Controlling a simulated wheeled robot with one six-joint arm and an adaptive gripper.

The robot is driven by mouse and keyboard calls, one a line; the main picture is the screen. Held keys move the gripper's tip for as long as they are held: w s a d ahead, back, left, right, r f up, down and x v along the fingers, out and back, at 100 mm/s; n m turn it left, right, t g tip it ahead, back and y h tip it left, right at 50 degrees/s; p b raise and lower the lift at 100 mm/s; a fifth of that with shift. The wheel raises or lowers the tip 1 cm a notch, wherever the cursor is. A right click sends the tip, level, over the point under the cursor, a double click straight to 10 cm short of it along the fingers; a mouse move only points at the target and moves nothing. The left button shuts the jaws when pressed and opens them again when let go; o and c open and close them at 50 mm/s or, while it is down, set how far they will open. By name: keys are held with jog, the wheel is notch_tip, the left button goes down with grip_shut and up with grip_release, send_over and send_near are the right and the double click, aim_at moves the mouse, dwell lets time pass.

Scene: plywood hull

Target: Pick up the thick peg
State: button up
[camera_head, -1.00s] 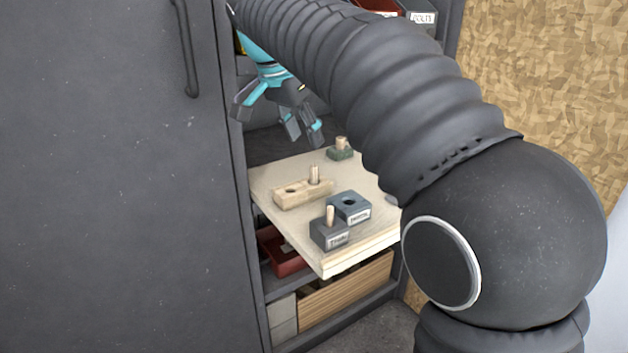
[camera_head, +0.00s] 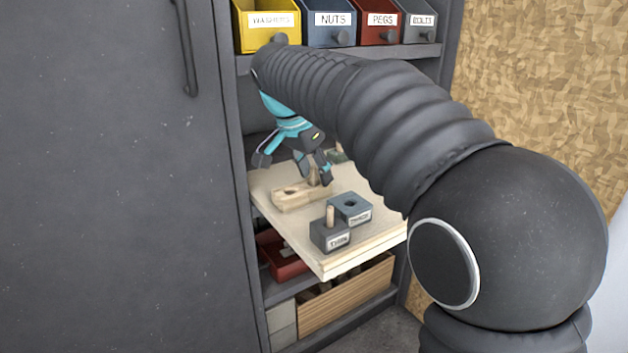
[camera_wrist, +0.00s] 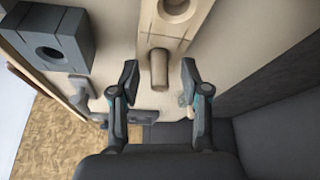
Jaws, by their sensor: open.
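A plain wooden peg (camera_head: 313,176) stands upright at one end of a pale wooden block (camera_head: 288,198) on the pull-out board. In the wrist view the peg (camera_wrist: 158,69) looks thick and round, and the block (camera_wrist: 190,22) has a round hole beside it. My gripper (camera_head: 316,171) is open over this peg. In the wrist view one finger of my gripper (camera_wrist: 160,82) is on each side of the peg, with a gap on both sides. A thinner-looking peg (camera_head: 330,214) stands in a dark labelled block (camera_head: 322,236).
A blue-grey block (camera_head: 350,208) with an empty hole sits beside the dark block. Labelled bins (camera_head: 330,38) stand on the shelf above.

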aim_at(316, 167)
jog(key=c, duration=0.8)
jog(key=shift+c, duration=0.2)
jog(key=shift+r, duration=0.45)
notch_tip(316, 167, up, 4)
jog(key=shift+d+f+p, duration=0.1)
jog(key=shift+p, duration=0.4)
jog(key=d+r, duration=0.6)
jog(key=d, duration=0.5)
jog(key=shift+s+d+r+p, duration=0.2)
jog(key=shift+d+p, duration=0.05)
jog(key=shift+p, duration=0.05)
